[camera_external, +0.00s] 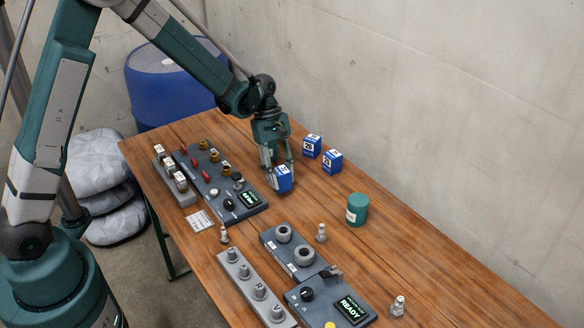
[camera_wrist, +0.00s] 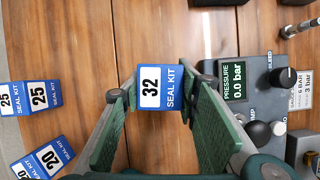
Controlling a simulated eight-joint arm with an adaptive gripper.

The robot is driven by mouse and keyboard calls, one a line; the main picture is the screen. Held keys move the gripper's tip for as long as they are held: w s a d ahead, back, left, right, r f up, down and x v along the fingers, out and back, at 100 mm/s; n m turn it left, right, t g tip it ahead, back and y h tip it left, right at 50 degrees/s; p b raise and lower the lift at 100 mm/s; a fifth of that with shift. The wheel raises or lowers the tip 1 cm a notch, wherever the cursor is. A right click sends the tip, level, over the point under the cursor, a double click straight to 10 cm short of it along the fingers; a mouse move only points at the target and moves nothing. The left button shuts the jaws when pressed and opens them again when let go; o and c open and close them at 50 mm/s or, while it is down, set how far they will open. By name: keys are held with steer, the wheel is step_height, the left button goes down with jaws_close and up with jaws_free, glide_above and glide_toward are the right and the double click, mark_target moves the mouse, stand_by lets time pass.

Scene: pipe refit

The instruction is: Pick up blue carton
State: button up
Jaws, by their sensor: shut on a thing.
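A blue carton (camera_external: 283,179) with a white label is between the fingers of my gripper (camera_external: 277,168) over the wooden table in the external view. In the wrist view the same blue carton (camera_wrist: 160,88) reads "32 SEAL KIT". The fingers of my gripper (camera_wrist: 158,100) are shut on its two sides. I cannot tell whether its base touches the table. Two other blue cartons stand farther back, one at the left (camera_external: 312,145) and one at the right (camera_external: 332,161). In the wrist view they read "25" (camera_wrist: 42,94) and "20" (camera_wrist: 46,160).
A panel with a pressure display (camera_external: 250,198) lies close to the left of the gripper. A green canister (camera_external: 357,209) stands to the right. Grey panels with rings (camera_external: 303,255) and a "READY" display (camera_external: 351,309) are nearer the front.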

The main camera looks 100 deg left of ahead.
steer(key=shift+r+p, duration=0.45)
steer(key=shift+r, duration=3.15)
steer(key=shift+w, duration=0.15)
steer(key=w+a, duration=0.2)
steer(key=w, duration=1.1)
steer(key=w+a+n+p, duration=0.1)
steer(key=w+a, duration=0.1)
steer(key=w, duration=1.1)
steer(key=shift+w+r, duration=0.15)
steer(key=shift+w, duration=0.15)
steer(key=shift+a, duration=0.1)
steer(key=shift+f, duration=3.15)
steer(key=shift+f+b, duration=0.5)
steer(key=shift+f, duration=1.35)
steer(key=shift+f, duration=0.2)
